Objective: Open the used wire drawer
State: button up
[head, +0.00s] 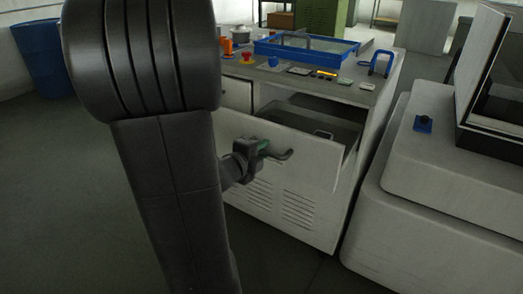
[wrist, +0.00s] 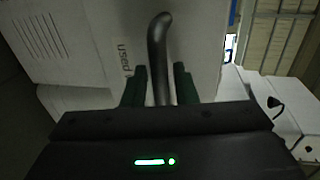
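The used wire drawer (head: 310,158) is pulled well out of the pale cabinet, and its dark inside shows behind the front panel. The word "used" is printed on the panel, which also shows in the wrist view (wrist: 85,40). Its dark curved handle (wrist: 159,50) sticks out between the two green fingers of my gripper (wrist: 160,85). Narrow gaps show between the handle and both fingers, so my gripper looks open around it. In the head view, my gripper (head: 262,146) is at the handle (head: 282,155), and my arm hides the drawer front's left part.
The cabinet top carries a blue tray (head: 300,56), a red button (head: 247,57) and several small items. A blue barrel (head: 40,55) is at the far left. Floor at left is clear.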

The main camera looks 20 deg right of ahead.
jog(key=shift+o, duration=0.2)
jog(key=p+v, duration=0.2)
jog(key=v, duration=1.1)
jog(key=shift+s+a, duration=0.2)
jog(key=shift+s, duration=0.15)
jog(key=shift+r, duration=0.1)
jog(key=b+x, duration=0.2)
jog(key=x, duration=1.2)
jog(key=shift+w+a, duration=0.1)
jog(key=shift+a, duration=0.05)
jog(key=shift+r, duration=0.1)
